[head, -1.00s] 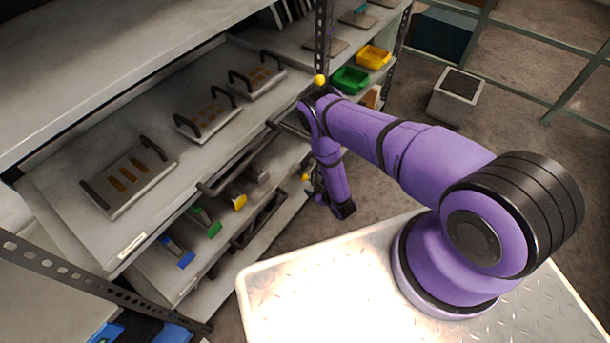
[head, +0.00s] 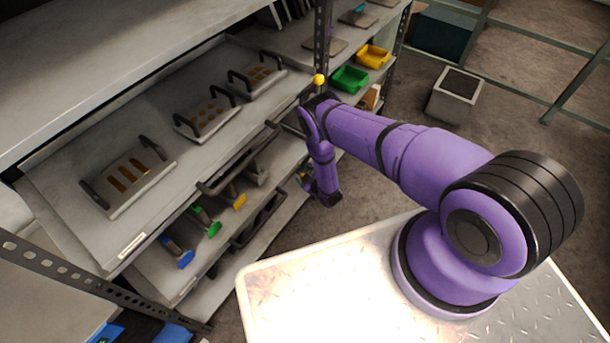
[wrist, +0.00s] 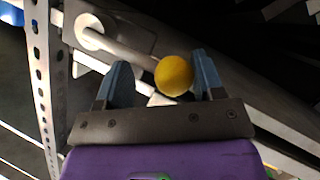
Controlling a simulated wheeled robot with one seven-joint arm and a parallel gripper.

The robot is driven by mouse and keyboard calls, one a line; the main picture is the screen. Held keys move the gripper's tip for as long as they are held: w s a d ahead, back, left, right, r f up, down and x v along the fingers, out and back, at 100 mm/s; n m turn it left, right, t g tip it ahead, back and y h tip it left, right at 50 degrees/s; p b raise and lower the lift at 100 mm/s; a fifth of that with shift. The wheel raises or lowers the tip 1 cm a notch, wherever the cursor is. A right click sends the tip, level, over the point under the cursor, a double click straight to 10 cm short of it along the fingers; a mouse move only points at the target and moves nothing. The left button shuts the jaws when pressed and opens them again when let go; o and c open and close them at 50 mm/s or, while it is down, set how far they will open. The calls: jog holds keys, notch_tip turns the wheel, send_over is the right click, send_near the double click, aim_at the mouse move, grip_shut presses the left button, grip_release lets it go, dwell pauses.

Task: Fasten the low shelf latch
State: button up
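The low shelf latch shows in the wrist view as a pale rod (wrist: 125,47) running from a round white mount (wrist: 90,31) to a yellow ball knob (wrist: 174,75). My gripper (wrist: 161,62) is open, its two blue-grey fingers apart on either side of the knob. The knob appears closer to the right finger; a clear gap shows on its left. I cannot tell whether the right finger touches it. In the head view my wrist hangs low beside the rack's front post, and my arm mostly hides the fingers and this latch.
Another yellow knob (head: 319,80) is higher on the rack post (head: 323,35). The pulled-out upper shelf (head: 75,222) holds several handled dies. Green (head: 350,79) and yellow (head: 374,57) bins sit beyond the post. A grey box (head: 455,96) stands on the floor, which is otherwise open nearby.

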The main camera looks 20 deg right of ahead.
jog(key=shift+s, duration=0.15)
jog(key=c, duration=0.6)
jog(key=shift+d+r+m+g, duration=0.25)
jog(key=shift+r+m+g, duration=0.15)
jog(key=shift+r+m, duration=0.2)
jog(key=shift+c, duration=0.3)
jog(key=shift+r+m+g+y, duration=0.25)
jog(key=shift+m+g+y, duration=0.05)
jog(key=shift+m+y, duration=0.1)
jog(key=shift+d, duration=0.1)
jog(key=o, duration=1.2)
jog(key=shift+f, duration=0.1)
jog(key=shift+o, duration=0.5)
jog(key=shift+r, duration=0.2)
jog(key=v, duration=1)
jog(key=shift+s, duration=0.2)
